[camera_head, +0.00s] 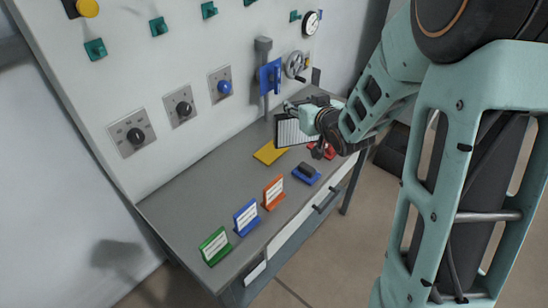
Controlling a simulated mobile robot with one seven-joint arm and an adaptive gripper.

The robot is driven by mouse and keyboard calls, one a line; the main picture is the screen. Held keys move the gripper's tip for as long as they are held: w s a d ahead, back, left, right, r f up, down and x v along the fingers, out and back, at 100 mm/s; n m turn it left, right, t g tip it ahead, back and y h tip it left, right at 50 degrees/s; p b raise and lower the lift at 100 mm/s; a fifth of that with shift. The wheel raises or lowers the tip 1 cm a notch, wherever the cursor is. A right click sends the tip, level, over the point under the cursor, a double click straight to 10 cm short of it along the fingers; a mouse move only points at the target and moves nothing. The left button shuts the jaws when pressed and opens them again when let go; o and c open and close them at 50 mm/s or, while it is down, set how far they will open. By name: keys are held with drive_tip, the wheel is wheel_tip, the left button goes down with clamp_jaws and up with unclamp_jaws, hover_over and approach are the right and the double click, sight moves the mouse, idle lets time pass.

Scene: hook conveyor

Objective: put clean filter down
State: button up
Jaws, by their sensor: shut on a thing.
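A clean filter (291,131), a pale pleated panel with a dark frame, is held upright above the far part of the grey workbench. My gripper (297,109) is shut on its upper edge. The fingertips are small in this view and partly merge with the filter's top. A yellow flat plate (270,153) lies on the bench just below and left of the filter. I cannot tell whether the filter's lower edge touches anything.
The grey bench (187,200) carries green (214,246), blue (246,217) and orange (273,192) label stands, a blue-based block (306,173) and a red item (323,151). The wall behind holds knobs, a blue lever (270,76), a valve wheel (295,64) and a gauge (311,23).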

drive_tip(key=s+a+f+n+g+y+b, duration=0.2)
drive_tip(key=s+a+f+n+y, duration=0.15)
drive_tip(key=a, duration=0.65)
drive_tip(key=s+a+f+n+g+y+b, duration=0.1)
drive_tip(key=s+a+f+n+g+y, duration=0.2)
drive_tip(key=a, duration=0.8)
drive_tip(key=s+a+f+t, duration=0.1)
drive_tip(key=a+f, duration=0.3)
drive_tip(key=f, duration=0.5)
drive_tip(key=shift+s+f, duration=0.3)
drive_tip(key=shift+s, duration=0.05)
drive_tip(key=shift+f+b, duration=0.25)
drive_tip(key=shift+b, duration=0.15)
drive_tip(key=o, duration=1.5)
drive_tip(key=shift+r, duration=0.1)
